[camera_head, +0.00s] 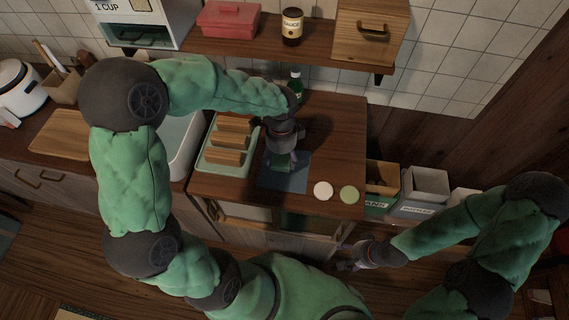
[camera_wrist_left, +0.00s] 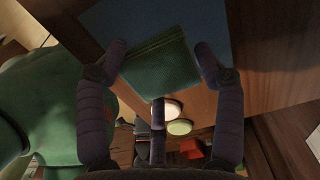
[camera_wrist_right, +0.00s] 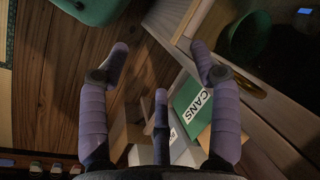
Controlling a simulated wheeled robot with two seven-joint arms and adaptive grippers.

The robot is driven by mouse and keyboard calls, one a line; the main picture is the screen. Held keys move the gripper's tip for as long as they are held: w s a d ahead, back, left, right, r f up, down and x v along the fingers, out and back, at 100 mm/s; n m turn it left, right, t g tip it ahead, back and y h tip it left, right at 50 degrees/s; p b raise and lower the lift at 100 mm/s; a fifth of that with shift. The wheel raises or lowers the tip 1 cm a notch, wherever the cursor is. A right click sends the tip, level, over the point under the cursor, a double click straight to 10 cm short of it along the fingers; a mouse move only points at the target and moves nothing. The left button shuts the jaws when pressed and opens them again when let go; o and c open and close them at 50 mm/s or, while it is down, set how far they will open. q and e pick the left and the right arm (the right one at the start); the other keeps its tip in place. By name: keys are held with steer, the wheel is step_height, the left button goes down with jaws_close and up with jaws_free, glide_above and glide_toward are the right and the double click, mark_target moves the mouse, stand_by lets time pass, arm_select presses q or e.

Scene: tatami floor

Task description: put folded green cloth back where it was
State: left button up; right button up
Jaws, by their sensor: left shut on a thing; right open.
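The folded green cloth (camera_wrist_left: 160,62) lies between the fingers of my left gripper (camera_wrist_left: 163,52) in the left wrist view. In the head view, my left gripper (camera_head: 282,157) points down over the dark blue mat (camera_head: 287,182) on the wooden counter, shut on the cloth. Only a small green part of the cloth (camera_head: 281,161) shows there, and whether it touches the mat I cannot tell. My right gripper (camera_head: 350,264) is open and empty in front of the counter, low at the right. It also shows in the right wrist view (camera_wrist_right: 160,55).
A rack with wooden blocks (camera_head: 205,162) stands left of the mat. A white disc (camera_head: 323,191) and a light green disc (camera_head: 349,194) lie to its right. A green bottle (camera_head: 295,82) stands behind. Bins, one labelled cans (camera_head: 378,204), are right of the counter.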

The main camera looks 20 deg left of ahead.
mark_target(285, 163)
arm_select(q)
steer(key=shift+w+d+f, duration=0.25)
steer(key=shift+d+f, duration=0.05)
steer(key=shift+f, duration=0.2)
step_height(285, 163, down, 3)
steer(key=shift+f+b, duration=0.15)
steer(key=shift+b, duration=0.95)
steer(key=o, duration=1.1)
step_height(285, 163, up, 12)
steer(key=p, duration=0.4)
steer(key=shift+p, duration=0.4)
